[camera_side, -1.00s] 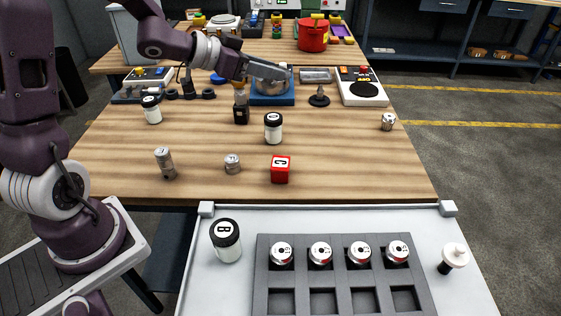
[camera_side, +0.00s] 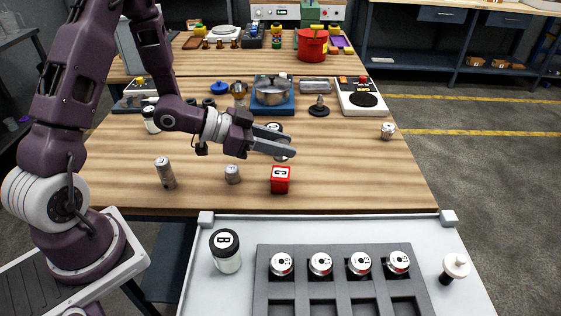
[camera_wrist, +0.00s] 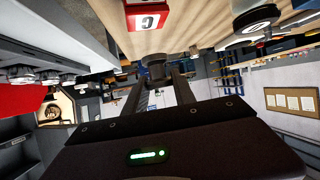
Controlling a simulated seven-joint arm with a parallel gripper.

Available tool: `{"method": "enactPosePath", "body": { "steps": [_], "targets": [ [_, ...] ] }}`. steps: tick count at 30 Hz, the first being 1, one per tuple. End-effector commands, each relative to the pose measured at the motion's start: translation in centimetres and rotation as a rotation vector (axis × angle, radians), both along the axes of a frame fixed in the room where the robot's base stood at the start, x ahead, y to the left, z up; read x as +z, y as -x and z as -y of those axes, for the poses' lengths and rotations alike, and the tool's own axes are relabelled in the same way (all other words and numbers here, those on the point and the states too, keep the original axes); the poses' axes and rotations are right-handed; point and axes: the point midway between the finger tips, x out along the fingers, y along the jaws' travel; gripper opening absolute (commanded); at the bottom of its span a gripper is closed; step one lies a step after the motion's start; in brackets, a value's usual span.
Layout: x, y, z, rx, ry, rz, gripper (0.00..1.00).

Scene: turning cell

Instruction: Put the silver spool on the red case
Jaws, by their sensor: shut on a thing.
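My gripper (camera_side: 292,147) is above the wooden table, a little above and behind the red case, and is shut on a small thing. In the wrist view a grey, flanged, spool-like piece (camera_wrist: 154,66) sits between the fingertips; it looks dark in shade and I take it for the silver spool. In the side view the fingers largely hide it. The red case (camera_side: 280,181), a small box with a white C label on top, stands near the table's front edge with nothing on it. It also shows in the wrist view (camera_wrist: 147,16), apart from the held piece.
A small silver cylinder (camera_side: 232,174) and a taller one (camera_side: 165,173) stand left of the case. A black-lidded jar (camera_side: 273,127) is partly hidden behind my gripper. A grey tray (camera_side: 340,250) of round parts and jar B (camera_side: 226,251) are in front.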

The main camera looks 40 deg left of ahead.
Motion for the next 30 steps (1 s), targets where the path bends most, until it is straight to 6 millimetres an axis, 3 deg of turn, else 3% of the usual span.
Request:
{"method": "enactPosePath", "body": {
  "steps": [3, 6, 18, 19, 21, 30],
  "targets": [
    [-2.7, 0.1, 0.0, 0.0, 0.001, -0.007, 0.0],
    [-4.1, 0.0, 0.0, 0.0, 0.001, -0.002, 0.0],
    [-4.7, 0.0, 0.0, 0.0, -0.001, 0.001, 0.0],
    [-4.6, 0.0, -0.1, 0.0, -0.002, 0.001, 0.37],
    [-4.6, 0.0, 0.0, 0.0, -0.002, 0.001, 0.51],
    [-4.6, 0.0, 0.0, 0.0, -0.001, 0.002, 0.53]
  ]
}}
